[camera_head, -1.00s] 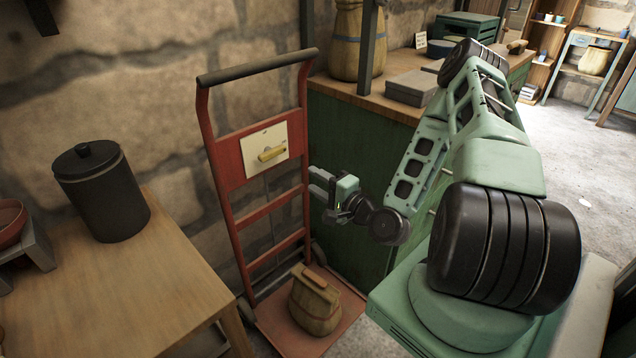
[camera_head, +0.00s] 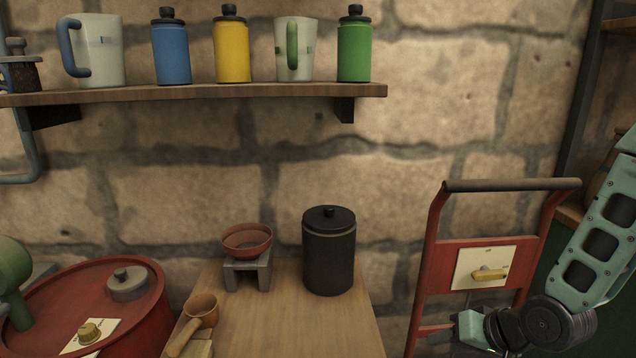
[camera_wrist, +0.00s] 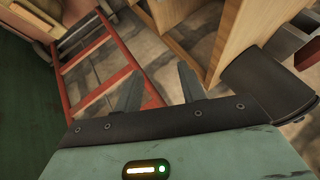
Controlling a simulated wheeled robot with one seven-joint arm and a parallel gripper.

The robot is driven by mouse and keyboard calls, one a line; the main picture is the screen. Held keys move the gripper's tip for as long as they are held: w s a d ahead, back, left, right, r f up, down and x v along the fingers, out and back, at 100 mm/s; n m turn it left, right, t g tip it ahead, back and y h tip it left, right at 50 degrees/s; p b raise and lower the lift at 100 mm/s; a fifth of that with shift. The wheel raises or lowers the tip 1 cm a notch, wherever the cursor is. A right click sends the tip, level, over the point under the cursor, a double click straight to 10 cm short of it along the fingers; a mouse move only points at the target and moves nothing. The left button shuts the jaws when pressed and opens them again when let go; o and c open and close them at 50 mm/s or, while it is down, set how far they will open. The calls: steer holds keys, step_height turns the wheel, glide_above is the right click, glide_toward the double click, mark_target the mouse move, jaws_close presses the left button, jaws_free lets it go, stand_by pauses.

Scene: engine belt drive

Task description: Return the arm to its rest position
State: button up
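My gripper (camera_wrist: 160,88) shows in the wrist view with its two fingers apart and nothing between them. In the head view my gripper's wrist end (camera_head: 471,328) is low at the right, in front of the lower part of the red hand truck (camera_head: 431,268). Its fingertips cannot be made out there. My green arm comes in from the right edge, and much of it is out of the picture.
The hand truck's red frame also shows in the wrist view (camera_wrist: 104,87), left of the fingers. A wooden table (camera_head: 285,325) carries a black canister (camera_head: 329,252) and a red bowl on a stand (camera_head: 247,239). A red drum (camera_head: 150,318) stands at left. A wall shelf (camera_head: 200,94) holds jugs and bottles.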

steer(key=s+a+r+n+g+h, duration=0.25)
steer(key=s+a+r+n, duration=0.35)
steer(key=s, duration=0.5)
steer(key=s+a+r+n+g+h, duration=0.2)
steer(key=s+a+r+n+g, duration=0.2)
steer(key=s+a+r, duration=0.5)
steer(key=s+d+r+p, duration=0.2)
steer(key=d+r+p, duration=0.1)
steer(key=r+p, duration=0.9)
steer(key=shift+d+m+p, duration=0.3)
steer(key=shift+d+p, duration=0.05)
steer(key=shift+p, duration=0.05)
steer(key=shift+y, duration=0.25)
